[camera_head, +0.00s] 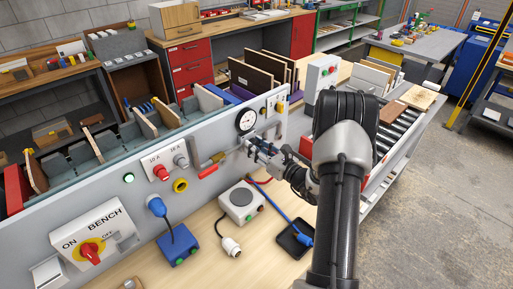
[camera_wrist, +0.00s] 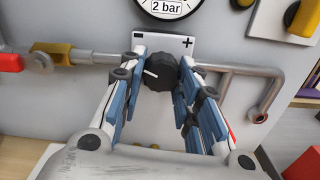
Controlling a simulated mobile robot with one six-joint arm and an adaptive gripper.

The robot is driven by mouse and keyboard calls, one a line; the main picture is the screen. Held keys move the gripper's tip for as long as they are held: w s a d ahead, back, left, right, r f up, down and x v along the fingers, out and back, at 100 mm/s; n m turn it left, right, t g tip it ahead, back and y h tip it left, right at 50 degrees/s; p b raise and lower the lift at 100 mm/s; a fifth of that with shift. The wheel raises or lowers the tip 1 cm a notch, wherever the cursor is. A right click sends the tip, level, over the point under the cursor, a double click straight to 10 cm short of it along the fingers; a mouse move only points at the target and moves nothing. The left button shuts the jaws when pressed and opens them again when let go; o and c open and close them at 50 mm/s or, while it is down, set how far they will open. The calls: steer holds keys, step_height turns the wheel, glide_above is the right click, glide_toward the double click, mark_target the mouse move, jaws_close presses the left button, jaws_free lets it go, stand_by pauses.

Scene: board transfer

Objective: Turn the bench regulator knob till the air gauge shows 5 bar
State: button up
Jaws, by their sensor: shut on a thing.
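The regulator knob (camera_wrist: 160,74) is black and ribbed, with a white mark pointing to the left. It sits on the panel below a white plate (camera_wrist: 146,43) marked minus on the left and plus on the right. My gripper (camera_wrist: 161,80) is shut on the knob, with blue-padded fingers on its left and right sides. The air gauge (camera_wrist: 175,8) above reads "2 bar" in its window; its upper part is cut off there. In the head view the round white gauge (camera_head: 246,121) shows whole, but too small to read, and my gripper largely hides the knob.
A pipe with a yellow fitting (camera_wrist: 58,54) runs left of the knob, and a grey pipe (camera_wrist: 272,92) bends down at its right. In the head view a red-handled valve (camera_head: 208,171) is left of my gripper. A grey box (camera_head: 241,201) and black tray (camera_head: 295,240) lie on the bench below.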

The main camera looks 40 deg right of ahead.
steer(key=shift+m, duration=0.3)
steer(key=shift+a+r+m+p, duration=0.15)
steer(key=shift+m+p, duration=2.15)
steer(key=shift+m, duration=2.5)
steer(key=shift+r+m+p, duration=0.15)
steer(key=shift+m+p, duration=2.1)
steer(key=shift+m, duration=2.55)
steer(key=o, duration=1.1)
